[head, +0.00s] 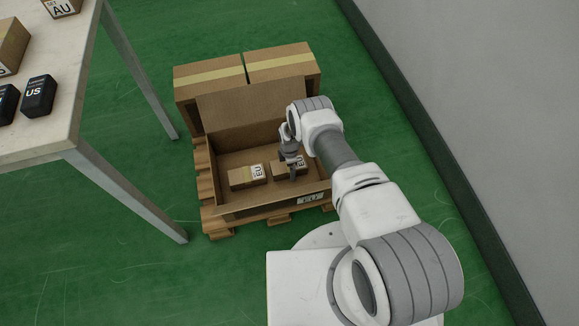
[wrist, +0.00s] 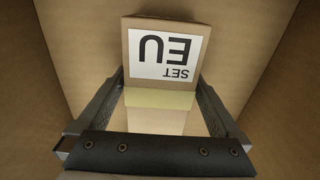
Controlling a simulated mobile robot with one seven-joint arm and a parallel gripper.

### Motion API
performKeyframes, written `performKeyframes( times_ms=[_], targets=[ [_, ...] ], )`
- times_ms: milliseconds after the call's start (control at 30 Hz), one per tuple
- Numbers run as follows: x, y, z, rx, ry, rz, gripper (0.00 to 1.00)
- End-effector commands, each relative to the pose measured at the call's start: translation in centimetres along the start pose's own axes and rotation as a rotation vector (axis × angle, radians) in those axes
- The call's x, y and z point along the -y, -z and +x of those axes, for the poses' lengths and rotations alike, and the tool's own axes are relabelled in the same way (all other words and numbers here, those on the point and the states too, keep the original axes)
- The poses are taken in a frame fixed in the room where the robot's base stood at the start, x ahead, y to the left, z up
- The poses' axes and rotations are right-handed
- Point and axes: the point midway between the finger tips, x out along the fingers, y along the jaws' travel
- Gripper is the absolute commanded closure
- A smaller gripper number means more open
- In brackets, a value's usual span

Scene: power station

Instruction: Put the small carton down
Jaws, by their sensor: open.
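Two small cartons lie inside a large open box (head: 226,209). The right small carton (head: 280,168) is under my gripper (head: 292,173) and partly hidden by it. In the wrist view this carton (wrist: 160,115) shows a white label reading SET EU and a pale tape strip. My gripper (wrist: 165,100) is open, with one finger on each side of the carton; I cannot tell whether either finger touches it. The left small carton (head: 240,180) also has an EU label and stands apart from my gripper.
The large box is on a wooden pallet (head: 219,228), with two closed cartons (head: 283,63) behind it. Its walls surround my gripper. A table (head: 62,134) with dark US packs (head: 38,96) is at left; a grey wall (head: 480,100) is at right.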

Motion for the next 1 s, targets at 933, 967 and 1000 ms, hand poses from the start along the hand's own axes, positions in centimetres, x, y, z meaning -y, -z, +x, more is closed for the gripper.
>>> performKeyframes(
  times_ms=[933, 967, 1000],
  targets=[
    [-0.4, -0.1, -12.8, 0.001, -0.005, 0.008, 0.0],
    [-0.6, -0.1, -13.2, 0.001, -0.008, 0.016, 0.0],
    [-1.1, -0.2, -14.2, 0.001, -0.013, 0.029, 0.0]
  ],
)
